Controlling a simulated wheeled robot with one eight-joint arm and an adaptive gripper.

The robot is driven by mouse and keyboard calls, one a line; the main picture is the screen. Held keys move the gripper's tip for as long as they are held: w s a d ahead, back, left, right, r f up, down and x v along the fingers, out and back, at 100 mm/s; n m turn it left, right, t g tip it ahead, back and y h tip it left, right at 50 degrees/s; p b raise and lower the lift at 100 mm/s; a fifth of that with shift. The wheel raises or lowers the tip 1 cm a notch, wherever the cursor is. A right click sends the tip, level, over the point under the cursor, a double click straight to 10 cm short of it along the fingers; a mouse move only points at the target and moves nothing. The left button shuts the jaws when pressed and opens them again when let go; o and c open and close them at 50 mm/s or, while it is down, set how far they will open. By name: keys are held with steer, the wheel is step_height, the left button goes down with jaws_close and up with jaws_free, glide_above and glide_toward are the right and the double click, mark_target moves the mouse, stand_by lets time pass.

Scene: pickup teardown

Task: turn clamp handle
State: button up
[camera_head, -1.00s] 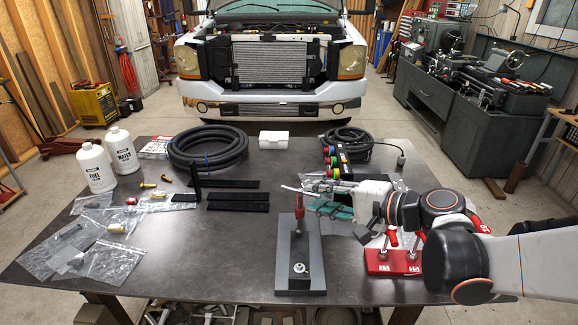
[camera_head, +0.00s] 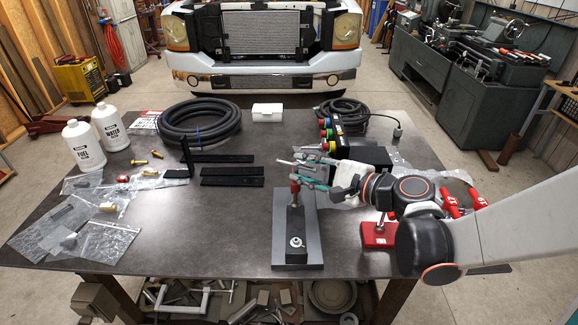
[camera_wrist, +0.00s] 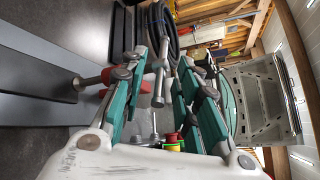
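The clamp stands on a grey plate (camera_head: 310,240) near the table's front edge. It has a black block and an upright red part (camera_head: 295,188) toward the far end. In the wrist view, the red part (camera_wrist: 105,76) lies just beside the left finger, which hides some of it. A silver T-shaped bar (camera_wrist: 158,85) shows between the fingers. My gripper (camera_head: 298,170) reaches in from the right at the height of the clamp's top. In the wrist view my gripper (camera_wrist: 163,60) has teal fingers spread apart, with space around the bar. I cannot tell whether either finger touches it.
A red base (camera_head: 378,236) with upright clamps stands close under my arm on the right. A box with coloured buttons (camera_head: 330,140) is behind the gripper. Black flat bars (camera_head: 232,181) lie left of the clamp. A coiled hose (camera_head: 200,120) lies behind them.

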mark_target(297, 166)
steer(key=b+x, duration=0.1)
steer(key=x, duration=0.4)
steer(key=shift+w+a, duration=0.25)
steer(key=shift+a, duration=0.05)
steer(key=shift+c, duration=0.3)
jaws_close()
